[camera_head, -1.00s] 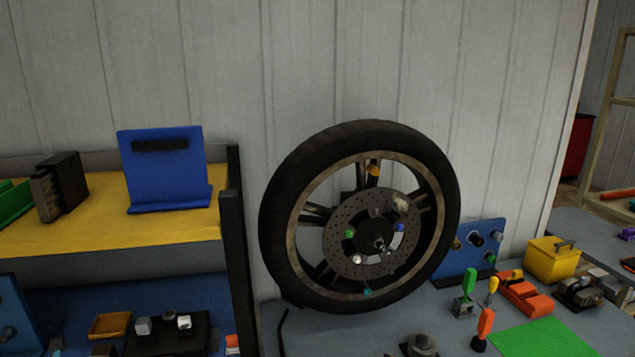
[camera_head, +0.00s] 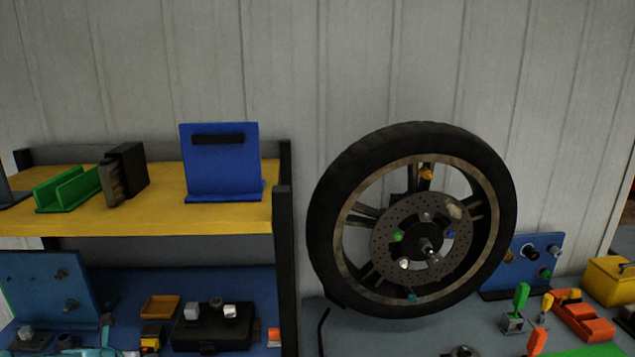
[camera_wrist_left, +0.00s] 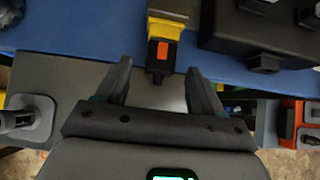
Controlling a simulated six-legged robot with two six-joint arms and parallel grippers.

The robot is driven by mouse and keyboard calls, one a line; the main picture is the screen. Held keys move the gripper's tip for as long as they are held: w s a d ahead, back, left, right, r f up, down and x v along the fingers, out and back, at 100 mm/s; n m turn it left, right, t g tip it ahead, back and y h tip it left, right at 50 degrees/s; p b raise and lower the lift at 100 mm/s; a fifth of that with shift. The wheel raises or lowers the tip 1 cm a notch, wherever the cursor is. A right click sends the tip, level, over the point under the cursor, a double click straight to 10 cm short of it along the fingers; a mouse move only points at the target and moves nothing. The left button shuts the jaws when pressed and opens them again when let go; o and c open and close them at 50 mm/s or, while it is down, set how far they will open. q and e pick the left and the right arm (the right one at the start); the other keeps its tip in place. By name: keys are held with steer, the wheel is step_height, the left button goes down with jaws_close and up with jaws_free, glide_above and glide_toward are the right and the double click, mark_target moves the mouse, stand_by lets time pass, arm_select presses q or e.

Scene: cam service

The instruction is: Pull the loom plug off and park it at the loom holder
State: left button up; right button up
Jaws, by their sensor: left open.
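In the left wrist view, a yellow and black plug-like block (camera_wrist_left: 163,32) with an orange tab sits at the edge of a blue surface; I take it to be the loom plug. It also shows small in the head view (camera_head: 151,335). My left gripper (camera_wrist_left: 158,70) is open. Its two dark fingers point towards the block, and its lower dark end shows in the gap between them. I cannot tell whether they touch it. I cannot tell which thing is the loom holder. My right gripper is not in view.
A yellow shelf (camera_head: 90,215) holds a blue stand (camera_head: 222,165) and a green holder (camera_head: 68,187) above the blue bench. Beside the block is a black box (camera_head: 212,332); behind it is an orange tray (camera_head: 161,306). A large wheel (camera_head: 335,190) stands to the right.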

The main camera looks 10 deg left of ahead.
arm_select(q)
steer(key=shift+v, duration=2.6)
